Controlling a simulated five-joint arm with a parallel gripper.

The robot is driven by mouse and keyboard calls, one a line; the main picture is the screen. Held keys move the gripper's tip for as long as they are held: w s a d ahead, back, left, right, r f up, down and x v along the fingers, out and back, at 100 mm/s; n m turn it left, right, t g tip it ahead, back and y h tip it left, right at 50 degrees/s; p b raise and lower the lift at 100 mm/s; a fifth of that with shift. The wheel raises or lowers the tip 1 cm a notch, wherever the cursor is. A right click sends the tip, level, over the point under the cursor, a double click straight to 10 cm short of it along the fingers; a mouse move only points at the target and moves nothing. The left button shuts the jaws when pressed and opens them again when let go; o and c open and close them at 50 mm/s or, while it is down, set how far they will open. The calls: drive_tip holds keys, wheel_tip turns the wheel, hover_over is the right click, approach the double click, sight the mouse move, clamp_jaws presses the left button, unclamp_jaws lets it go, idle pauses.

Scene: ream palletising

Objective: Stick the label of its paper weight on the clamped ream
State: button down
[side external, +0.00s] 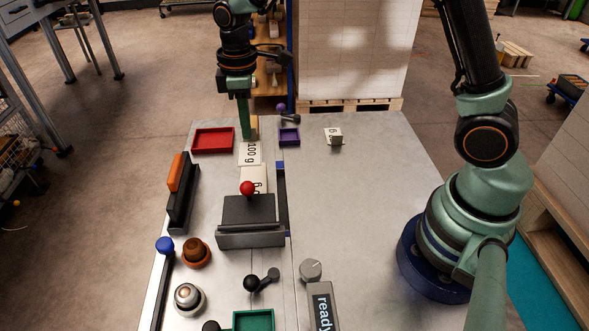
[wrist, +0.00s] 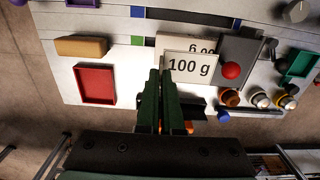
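My gripper (wrist: 159,72) points its dark green fingers at the bench; it also shows in the side view (side external: 246,137). The fingers are close together at the edge of a white label printed "100 g" (wrist: 192,67), which they appear to hold; it also shows in the side view (side external: 250,154). The label is over or close beside a white ream (side external: 254,177) under a dark grey clamp plate (side external: 249,210) with a red knob (side external: 247,188). Print on the ream is upside down in the wrist view and partly covered. I cannot tell whether label and ream touch.
A red tray (side external: 213,140) and a tan block (wrist: 82,46) are near the fingers. A purple tray (side external: 289,137) and another white printed piece (side external: 334,134) lie to the right. An orange-and-black holder (side external: 179,195) stands left. The bench's right middle (side external: 350,200) is clear.

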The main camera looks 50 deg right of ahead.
sight(248, 142)
drive_tip(key=shift+f, duration=2.8)
drive_tip(key=shift+f, duration=0.75)
drive_tip(key=c, duration=1)
unclamp_jaws()
drive_tip(key=shift+r, duration=0.1)
wheel_tip(248, 142, up, 12)
drive_tip(key=shift+f, duration=0.1)
drive_tip(key=s+d+r+m+t, duration=0.2)
drive_tip(key=s+d+r+m, duration=0.1)
drive_tip(key=s, duration=0.4)
drive_tip(key=s+d+r+m+t, duration=0.3)
drive_tip(key=s+d+m, duration=0.2)
drive_tip(key=s+m, duration=0.1)
drive_tip(key=shift+s+r+t, duration=0.3)
drive_tip(key=shift+s+r, duration=0.1)
drive_tip(key=shift+s, duration=0.25)
